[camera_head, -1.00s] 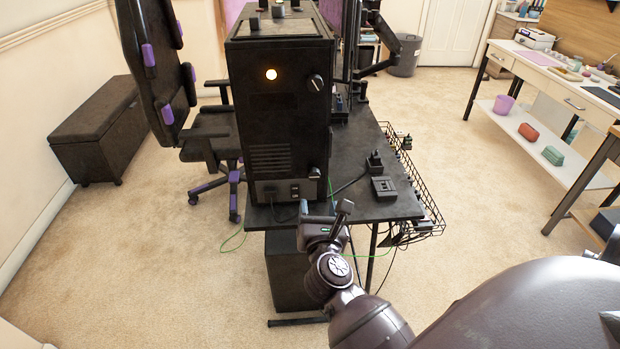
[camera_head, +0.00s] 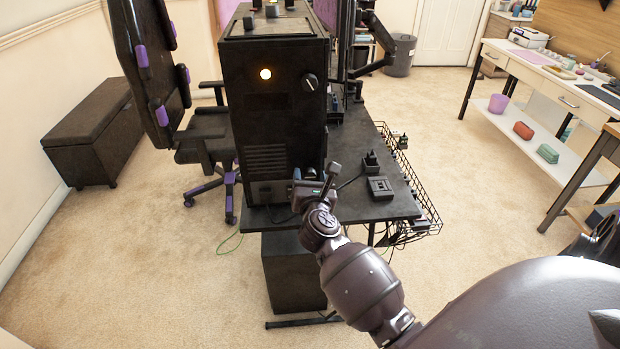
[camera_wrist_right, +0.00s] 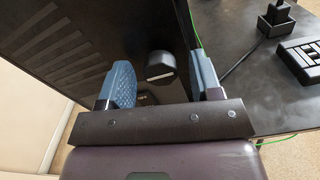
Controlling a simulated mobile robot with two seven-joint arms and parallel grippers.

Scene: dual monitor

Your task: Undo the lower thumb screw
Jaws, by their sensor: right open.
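The black computer case (camera_head: 272,120) stands on the desk with its back panel facing me. The upper thumb screw (camera_head: 310,82) is on the right edge of that panel. The lower thumb screw (camera_wrist_right: 161,66) is a black round knob with a pale slot line in the right wrist view. In the head view it is mostly hidden behind my right gripper (camera_head: 310,180). In the wrist view my right gripper (camera_wrist_right: 161,76) is open, with one blue finger on each side of the lower screw. I see no contact, and the exact depth is unclear. My left gripper is out of view.
The dark desk (camera_head: 365,208) has a small black box (camera_head: 380,187) and a plug (camera_head: 370,162) right of the case. A wire basket (camera_head: 412,185) hangs along the desk's right edge. A green cable (camera_wrist_right: 192,20) runs near the right finger. An office chair (camera_head: 205,140) stands left.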

